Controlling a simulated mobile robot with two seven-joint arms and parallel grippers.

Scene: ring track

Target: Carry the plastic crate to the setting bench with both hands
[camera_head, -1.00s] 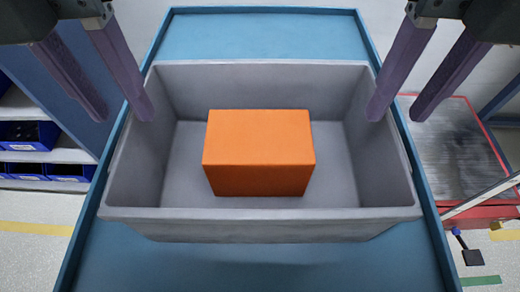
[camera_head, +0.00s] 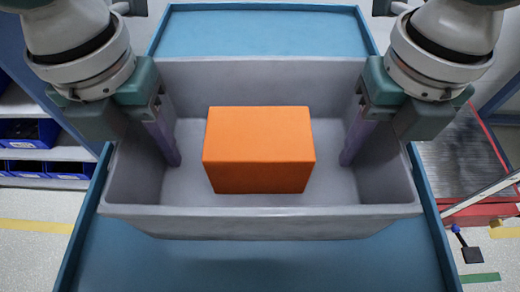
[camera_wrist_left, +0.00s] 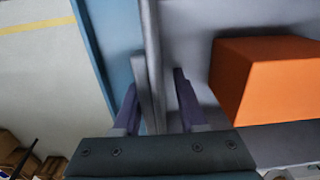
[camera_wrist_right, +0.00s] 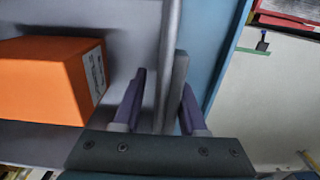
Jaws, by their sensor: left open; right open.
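The grey plastic crate (camera_head: 270,225) stands on a blue surface, with an orange box (camera_head: 258,150) inside it. My left gripper (camera_head: 140,150) is open at the crate's left wall. One finger is inside the crate; the other is hidden in the head view. In the left wrist view the fingers (camera_wrist_left: 157,100) straddle the crate wall (camera_wrist_left: 152,50). My right gripper (camera_head: 375,150) is open at the right wall, and in the right wrist view its fingers (camera_wrist_right: 162,100) straddle that wall (camera_wrist_right: 171,40). I cannot tell whether any finger touches the wall.
The blue surface (camera_head: 260,30) has raised edges and is bare behind and in front of the crate. Blue bins (camera_head: 45,168) stand on shelves at the left. A red-edged dark platform (camera_head: 465,160) is at the right. Floor shows on both sides.

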